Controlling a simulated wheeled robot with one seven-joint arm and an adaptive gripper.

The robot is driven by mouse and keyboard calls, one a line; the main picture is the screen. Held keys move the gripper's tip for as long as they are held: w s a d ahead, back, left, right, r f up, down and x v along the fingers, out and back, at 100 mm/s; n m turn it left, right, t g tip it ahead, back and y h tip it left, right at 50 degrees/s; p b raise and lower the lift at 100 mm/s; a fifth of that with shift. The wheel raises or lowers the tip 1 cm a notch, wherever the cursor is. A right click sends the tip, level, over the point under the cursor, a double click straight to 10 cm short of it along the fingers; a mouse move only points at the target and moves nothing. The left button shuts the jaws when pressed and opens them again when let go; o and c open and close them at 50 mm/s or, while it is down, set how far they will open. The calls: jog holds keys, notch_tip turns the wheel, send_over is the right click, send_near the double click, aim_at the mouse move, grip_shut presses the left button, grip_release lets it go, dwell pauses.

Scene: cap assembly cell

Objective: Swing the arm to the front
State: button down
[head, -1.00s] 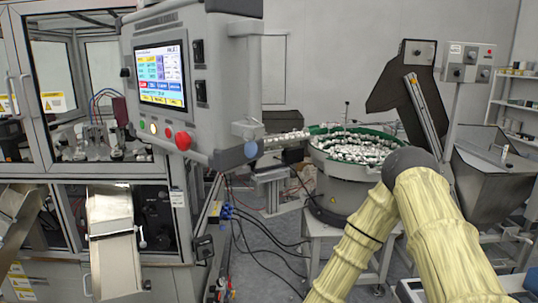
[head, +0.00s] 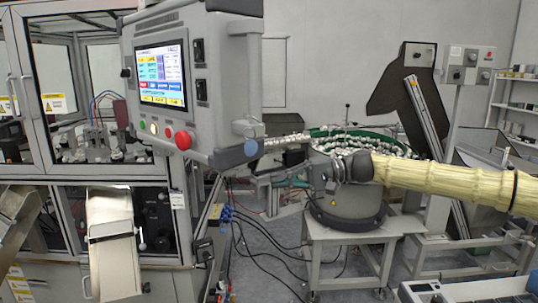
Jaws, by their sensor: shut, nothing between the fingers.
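My arm (head: 450,183), in a yellow sleeve, reaches in from the right edge of the head view and lies nearly level across the picture. Its dark wrist passes in front of the bowl feeder. My gripper (head: 262,184) points left, with its fingers shut and empty, and is small and hard to make out against the grey machine parts behind it.
A bowl feeder (head: 345,212) full of small parts stands on a table behind my arm. A control panel (head: 222,80) with a screen hangs left of centre, before a glazed machine (head: 90,180). A hopper (head: 485,170) and shelves (head: 518,95) stand right. Cables cross the floor.

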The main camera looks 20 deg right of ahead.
jog(key=s+d+r+n+y, duration=0.1)
jog(key=s+d+r+y, duration=0.15)
jog(key=d+r, duration=0.7)
jog(key=s+p+x, duration=0.1)
jog(key=p+x, duration=0.1)
jog(key=x, duration=0.4)
jog(key=s+f+p+x, duration=0.1)
jog(key=p+x, duration=0.2)
jog(key=x, duration=0.4)
jog(key=shift+s+a+r+h+p, duration=0.25)
jog(key=shift+s+a+h+p, duration=0.15)
jog(key=shift+s, duration=0.2)
jog(key=shift+s, duration=0.1)
